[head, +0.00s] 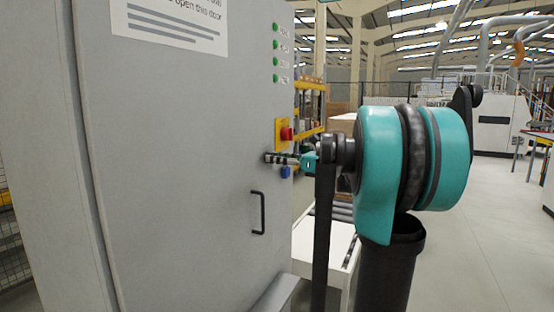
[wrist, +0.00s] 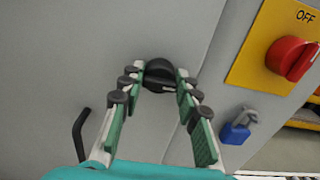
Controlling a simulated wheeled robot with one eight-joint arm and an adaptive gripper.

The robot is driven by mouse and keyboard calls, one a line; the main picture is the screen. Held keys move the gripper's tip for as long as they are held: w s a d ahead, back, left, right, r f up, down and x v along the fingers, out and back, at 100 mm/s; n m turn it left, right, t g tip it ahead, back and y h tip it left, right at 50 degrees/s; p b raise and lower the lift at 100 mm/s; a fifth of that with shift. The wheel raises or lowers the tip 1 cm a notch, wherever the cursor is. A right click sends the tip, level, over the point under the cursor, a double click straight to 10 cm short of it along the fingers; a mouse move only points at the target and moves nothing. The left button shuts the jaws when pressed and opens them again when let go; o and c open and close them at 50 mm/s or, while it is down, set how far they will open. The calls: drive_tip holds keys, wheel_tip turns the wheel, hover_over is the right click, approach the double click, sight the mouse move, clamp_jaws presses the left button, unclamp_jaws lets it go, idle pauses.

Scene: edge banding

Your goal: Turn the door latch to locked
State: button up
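The door latch is a black turn knob on the grey cabinet door; the wrist view shows it (wrist: 160,74) at top centre, with a small pale mark at its right. My gripper (wrist: 160,80) has its two green-padded fingers spread, one on each side of the knob. The right finger covers part of the knob's right end. I cannot tell whether the fingertips touch it. In the head view my gripper (head: 281,159) is at the door's right edge, and the latch is too small and covered there to make out.
A red rotary switch (wrist: 291,58) on a yellow plate marked OFF and a blue padlock (wrist: 235,130) are close on the right. A black door handle (head: 259,212) is lower left of my gripper. Open floor (head: 450,255) lies to the right.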

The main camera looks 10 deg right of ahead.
drive_tip(key=c, duration=0.5)
drive_tip(key=shift+o, duration=0.2)
drive_tip(key=shift+n, duration=0.3)
drive_tip(key=shift+s+a+f+n, duration=0.1)
drive_tip(key=shift+n, duration=4.2)
drive_tip(key=shift+s+a+f+n, duration=0.1)
drive_tip(key=shift+n, duration=4.2)
